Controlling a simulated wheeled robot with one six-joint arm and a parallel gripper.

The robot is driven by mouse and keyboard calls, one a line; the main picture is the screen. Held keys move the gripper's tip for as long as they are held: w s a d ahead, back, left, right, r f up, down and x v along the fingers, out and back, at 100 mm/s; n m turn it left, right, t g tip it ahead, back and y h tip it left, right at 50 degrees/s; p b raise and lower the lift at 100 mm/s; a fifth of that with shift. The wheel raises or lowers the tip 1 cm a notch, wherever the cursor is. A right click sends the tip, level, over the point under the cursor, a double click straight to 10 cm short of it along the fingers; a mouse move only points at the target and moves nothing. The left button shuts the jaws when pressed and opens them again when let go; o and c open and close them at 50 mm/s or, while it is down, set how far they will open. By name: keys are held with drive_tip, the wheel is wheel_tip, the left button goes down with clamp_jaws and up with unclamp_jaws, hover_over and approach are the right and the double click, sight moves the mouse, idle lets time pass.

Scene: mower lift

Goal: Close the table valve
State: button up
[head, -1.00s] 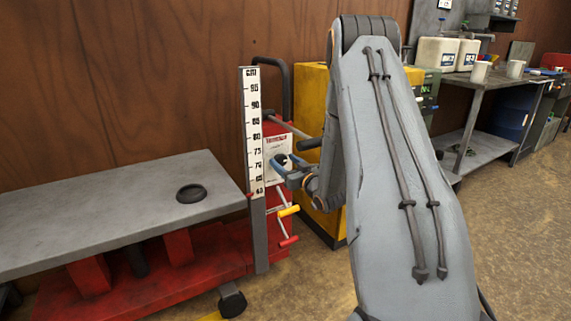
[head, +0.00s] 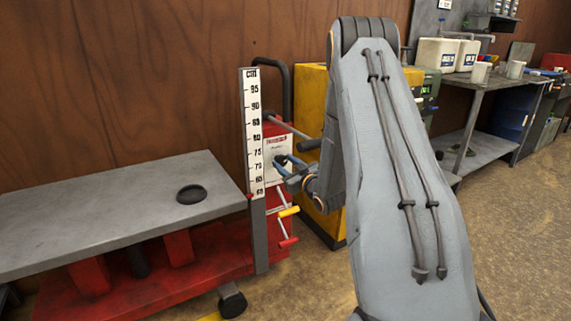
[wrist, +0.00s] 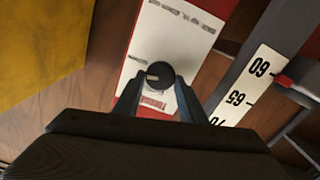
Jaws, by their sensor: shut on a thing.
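The table valve is a round black knob (wrist: 153,76) with a pale pointer mark, on a white panel (wrist: 172,40) with a red edge. In the wrist view my gripper (wrist: 153,84) has its two blue-grey fingers on either side of the knob, shut on it. In the head view my gripper (head: 281,164) reaches the white panel (head: 285,146) on the red lift table, just right of the height scale. The knob itself is hidden there by the fingers.
The lift table's grey top (head: 100,205) extends left. The cm scale (head: 253,130) stands close beside my gripper. Yellow-handled (head: 288,211) and red-handled (head: 288,242) levers are below it. A yellow cabinet (head: 312,90) stands behind; a workbench (head: 490,80) is at the right.

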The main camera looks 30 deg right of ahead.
drive_tip(key=n, duration=0.3)
drive_tip(key=shift+a+n, duration=0.1)
drive_tip(key=shift+n, duration=0.3)
drive_tip(key=n, duration=0.3)
drive_tip(key=shift+f+n, duration=0.15)
drive_tip(key=shift+n, duration=0.15)
drive_tip(key=n, duration=0.3)
drive_tip(key=shift+a+n, duration=0.1)
drive_tip(key=shift+n, duration=0.2)
drive_tip(key=shift+f+n+b, duration=0.15)
drive_tip(key=shift+n+b, duration=0.3)
drive_tip(key=shift+n, duration=1.65)
drive_tip(key=o, duration=1)
drive_tip(key=shift+s+p, duration=0.45)
drive_tip(key=shift+s, duration=3.45)
